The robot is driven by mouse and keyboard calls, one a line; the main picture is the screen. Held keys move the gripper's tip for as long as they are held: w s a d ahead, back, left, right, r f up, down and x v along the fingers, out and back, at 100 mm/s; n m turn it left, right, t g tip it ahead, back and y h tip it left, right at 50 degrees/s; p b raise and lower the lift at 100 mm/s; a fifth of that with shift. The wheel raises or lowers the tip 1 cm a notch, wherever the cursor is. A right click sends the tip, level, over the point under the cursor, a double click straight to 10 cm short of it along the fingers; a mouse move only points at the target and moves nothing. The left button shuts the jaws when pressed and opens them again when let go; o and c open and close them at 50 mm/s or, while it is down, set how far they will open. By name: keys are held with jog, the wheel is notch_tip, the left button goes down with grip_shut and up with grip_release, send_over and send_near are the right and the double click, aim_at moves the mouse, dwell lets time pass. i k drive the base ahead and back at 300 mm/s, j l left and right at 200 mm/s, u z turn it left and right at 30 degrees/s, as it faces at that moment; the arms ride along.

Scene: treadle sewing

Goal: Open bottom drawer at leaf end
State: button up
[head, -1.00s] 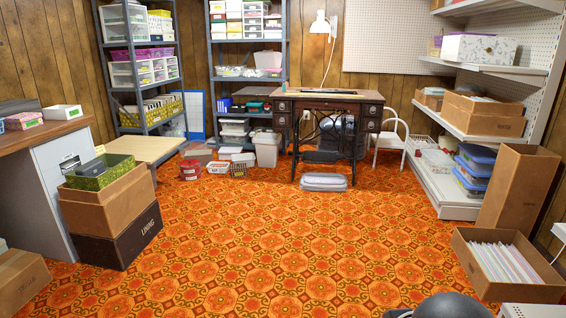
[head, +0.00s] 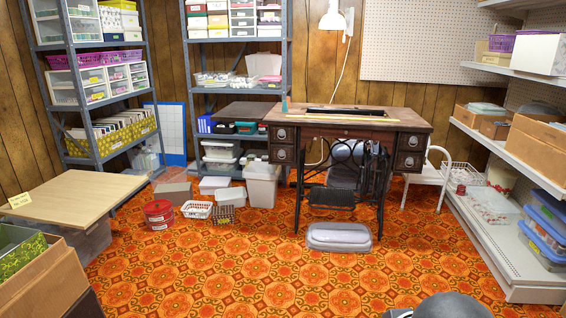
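The treadle sewing table (head: 350,116) stands upright at the back middle in the head view, on a dark iron treadle base (head: 335,196). A dark flat panel (head: 243,111) reaches out from its left end and looks like the leaf. Under the left end of the top are two stacked drawers with round pulls: an upper one (head: 282,135) and a bottom drawer (head: 281,154). Both look shut. The right end also has an upper drawer (head: 412,141) and a lower drawer (head: 409,160), both seemingly shut. My gripper is not in view.
A white bin (head: 262,187), a red tub (head: 158,214) and baskets stand left of the table. A low wooden top (head: 80,190) and boxes are at left, shelving (head: 500,245) at right. Patterned floor between is clear.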

aim_at(286, 145)
jog(key=i+u, duration=0.1)
jog(key=i, duration=0.5)
jog(key=i+l+u, duration=0.1)
jog(key=i, duration=0.55)
